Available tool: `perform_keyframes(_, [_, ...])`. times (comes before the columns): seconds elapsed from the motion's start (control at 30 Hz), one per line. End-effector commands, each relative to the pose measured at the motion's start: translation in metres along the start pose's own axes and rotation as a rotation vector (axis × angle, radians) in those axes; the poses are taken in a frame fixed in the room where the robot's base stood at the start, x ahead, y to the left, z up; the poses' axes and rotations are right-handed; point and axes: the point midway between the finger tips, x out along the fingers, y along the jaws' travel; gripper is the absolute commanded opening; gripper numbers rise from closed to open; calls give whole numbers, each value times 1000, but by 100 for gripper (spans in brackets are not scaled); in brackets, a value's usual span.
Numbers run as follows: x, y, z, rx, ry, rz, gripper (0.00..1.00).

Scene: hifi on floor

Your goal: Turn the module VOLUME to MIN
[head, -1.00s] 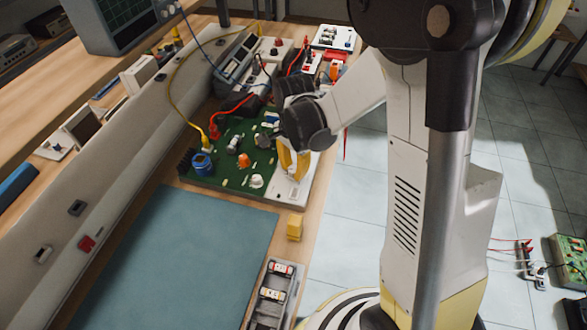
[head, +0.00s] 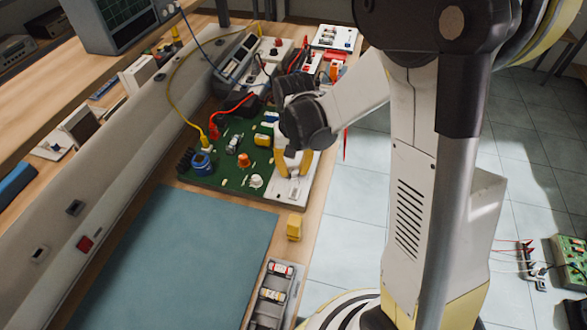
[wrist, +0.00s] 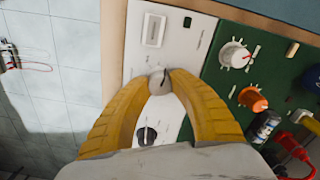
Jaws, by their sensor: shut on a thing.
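The white module panel (head: 285,191) lies along the right edge of the green board, near the bench's edge. In the wrist view, the panel (wrist: 187,58) carries a round grey-white knob (wrist: 159,82) with a dark pointer line. My gripper (wrist: 156,76) has its yellow fingertips closed on either side of this knob. In the head view, my gripper (head: 293,172) points down over the panel, and the knob is hidden there. A white rocker or slider (wrist: 153,30) and a dark knob (wrist: 147,135) are on the same panel. The small labels are too blurred to read.
The green board (wrist: 222,85) beside the panel has a white knob with a red mark (wrist: 233,55), an orange knob (wrist: 252,98) and cables. A yellow block (head: 294,227) and a grey tray (head: 288,290) lie nearby. The blue-green mat (head: 190,260) is clear.

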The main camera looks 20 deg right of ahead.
Motion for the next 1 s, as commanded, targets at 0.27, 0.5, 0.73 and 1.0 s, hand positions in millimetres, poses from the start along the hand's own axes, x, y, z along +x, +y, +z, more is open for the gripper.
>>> perform_keyframes(0.27, [0, 0, 0, -261, -1, 0, 0])
perform_keyframes(0.5, [0, 0, 0, -489, -1, 0, 0])
perform_keyframes(0.73, [0, 1, 0, -696, -1, 0, 0])
perform_keyframes(1.0, [0, 1, 0, -883, -1, 0, 0])
